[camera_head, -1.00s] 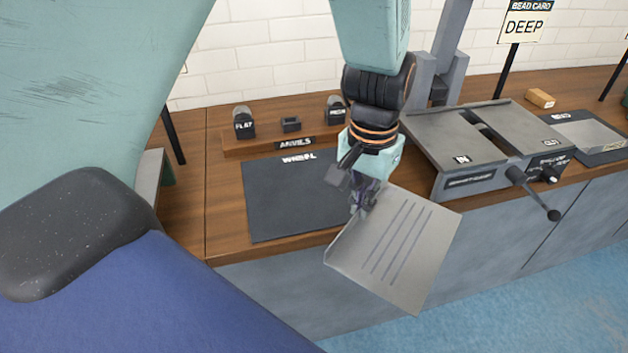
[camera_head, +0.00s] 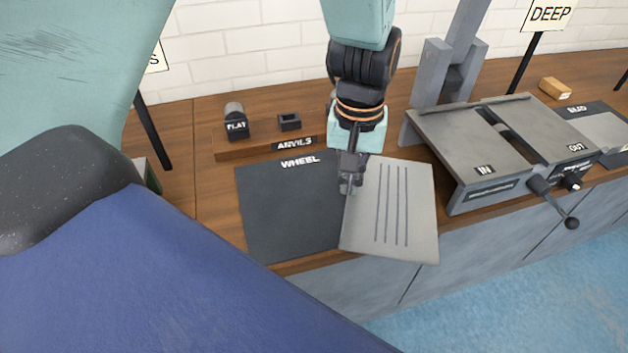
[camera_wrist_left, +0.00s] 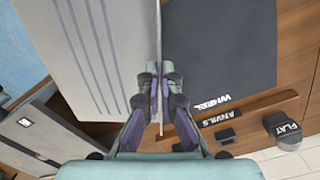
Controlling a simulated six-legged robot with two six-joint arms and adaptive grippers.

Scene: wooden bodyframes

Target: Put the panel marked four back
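The panel (camera_head: 395,210) is a grey metal sheet with several dark parallel lines, presumably the marking for four. My left gripper (camera_head: 350,180) is shut on its left edge. In the left wrist view the fingers (camera_wrist_left: 158,85) pinch the edge of the panel (camera_wrist_left: 85,50) from both sides. The panel appears held along the right side of the dark WHEEL mat (camera_head: 285,205), its near end over the bench's front edge. I cannot tell whether it touches the bench. The mat (camera_wrist_left: 225,45) looks empty. My right gripper is not in view.
A machine with IN and OUT plates (camera_head: 480,145) stands close right of the panel, its crank (camera_head: 556,205) jutting forward. Behind the mat is the ANVILS rack (camera_head: 260,147) with a FLAT anvil (camera_head: 236,122). A DEEP sign (camera_head: 546,18) stands at the back.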

